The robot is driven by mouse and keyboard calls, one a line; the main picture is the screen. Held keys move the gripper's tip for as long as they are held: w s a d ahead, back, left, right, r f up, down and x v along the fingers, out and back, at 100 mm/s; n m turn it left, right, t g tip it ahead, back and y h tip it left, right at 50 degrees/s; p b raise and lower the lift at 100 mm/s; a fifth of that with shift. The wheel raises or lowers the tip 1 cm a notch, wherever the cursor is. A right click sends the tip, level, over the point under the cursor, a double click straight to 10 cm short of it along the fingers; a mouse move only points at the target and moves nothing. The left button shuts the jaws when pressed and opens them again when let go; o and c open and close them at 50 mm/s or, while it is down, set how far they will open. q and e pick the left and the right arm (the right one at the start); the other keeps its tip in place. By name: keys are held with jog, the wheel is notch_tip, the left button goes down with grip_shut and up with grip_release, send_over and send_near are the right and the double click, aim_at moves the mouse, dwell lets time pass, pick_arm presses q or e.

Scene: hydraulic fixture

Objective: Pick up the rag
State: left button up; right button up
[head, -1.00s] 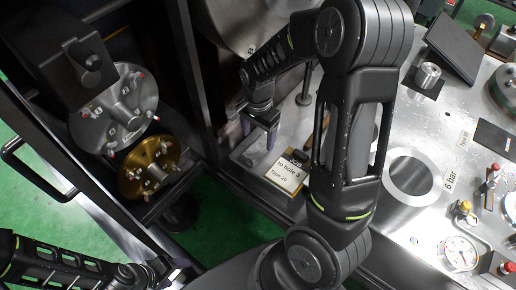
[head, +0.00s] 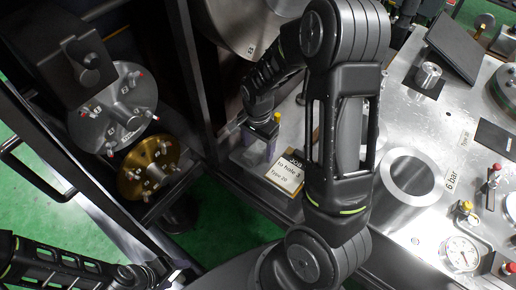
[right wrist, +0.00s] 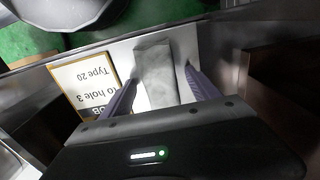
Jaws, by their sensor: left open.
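In the right wrist view the rag (right wrist: 156,75), a grey-white folded strip of cloth, lies on a light metal surface between the two fingers of my right gripper (right wrist: 162,92). The fingers are apart on either side of it, and I see no clear grip on it. In the head view my right gripper (head: 262,146) is low at the plate's left end, and the rag is hard to make out there. My left gripper (head: 172,272) is open at the bottom left, far from the rag.
A metal ring (head: 410,178) and a gauge (head: 461,252) are on the worktop. Silver (head: 105,120) and gold (head: 146,172) discs stand left.

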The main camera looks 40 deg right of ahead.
aim_at(258, 147)
jog(key=c, duration=1.4)
notch_tip(258, 147, up, 10)
jog(key=shift+p, duration=0.65)
